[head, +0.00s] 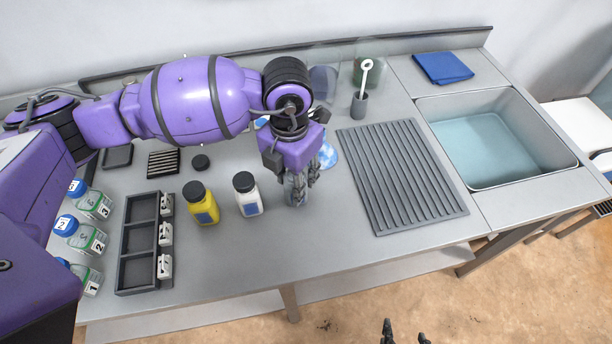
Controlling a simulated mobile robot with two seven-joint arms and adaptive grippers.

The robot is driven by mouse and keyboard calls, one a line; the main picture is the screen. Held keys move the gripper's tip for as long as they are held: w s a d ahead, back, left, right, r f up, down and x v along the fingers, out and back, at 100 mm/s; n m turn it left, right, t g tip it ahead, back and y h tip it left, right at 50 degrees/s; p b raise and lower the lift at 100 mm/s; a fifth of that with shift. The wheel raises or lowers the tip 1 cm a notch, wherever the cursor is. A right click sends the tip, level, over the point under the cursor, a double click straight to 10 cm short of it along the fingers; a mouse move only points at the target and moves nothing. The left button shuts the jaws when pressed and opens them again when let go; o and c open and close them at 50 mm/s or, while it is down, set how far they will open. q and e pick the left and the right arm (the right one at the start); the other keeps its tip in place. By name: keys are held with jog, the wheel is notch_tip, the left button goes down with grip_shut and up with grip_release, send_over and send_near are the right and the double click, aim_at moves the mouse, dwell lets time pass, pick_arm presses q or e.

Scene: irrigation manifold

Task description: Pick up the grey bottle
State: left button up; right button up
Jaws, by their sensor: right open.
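A grey bottle (295,195) stands on the metal bench, to the right of a white bottle (248,196). My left gripper (298,186) is over it, with its fingers at the bottle, and hides most of it. I cannot tell whether those fingers touch or grip it. My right gripper (405,334) shows only its two dark fingertips at the bottom edge. They are apart with nothing between them, over the floor in front of the bench.
A yellow bottle (202,204) stands left of the white one. A dark compartment tray (121,240) and several blue-capped jars are further left. A ribbed drain mat (400,175), a sink (500,140) and a blue cloth (443,67) are right. The front bench is clear.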

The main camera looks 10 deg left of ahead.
aim_at(292, 174)
pick_arm(q)
jog(key=c, duration=0.5)
jog(key=shift+r, duration=0.6)
jog(key=r, duration=0.2)
jog(key=shift+s+r, duration=0.25)
jog(key=shift+r, duration=0.05)
jog(key=s+a+r+p, duration=0.1)
jog(key=s+r+p, duration=0.1)
jog(key=s+r, duration=0.7)
jog(key=shift+s+a, duration=0.25)
jog(key=shift+s, duration=1.95)
